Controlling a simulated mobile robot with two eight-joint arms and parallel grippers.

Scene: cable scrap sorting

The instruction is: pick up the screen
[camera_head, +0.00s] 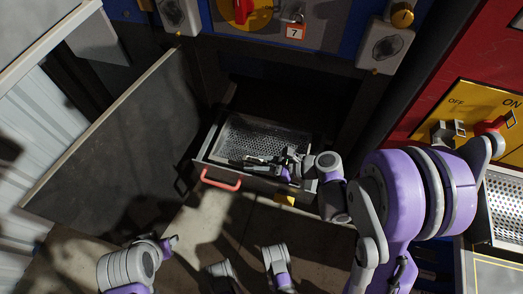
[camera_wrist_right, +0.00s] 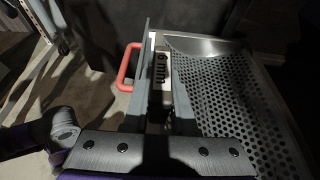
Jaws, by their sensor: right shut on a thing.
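The screen, a metal tray with a perforated floor (camera_head: 265,138), is in the opening of a dark cabinet. It has a front wall with a red handle (camera_head: 220,180). In the right wrist view, its perforated floor (camera_wrist_right: 218,90) lies right of the fingers and the red handle (camera_wrist_right: 125,68) left of them. My right gripper (camera_head: 255,162) comes from the right, low over the front edge of the tray. It is shut on the screen's front wall, with one finger on each side. The fingers hide part of that wall.
A dark cabinet door (camera_head: 120,145) stands open on the left. Above the opening is a panel with a red switch and a padlock tagged 7 (camera_head: 294,31). A red cabinet with a yellow on/off plate (camera_head: 470,115) stands right. Concrete floor (camera_head: 240,228) lies in front.

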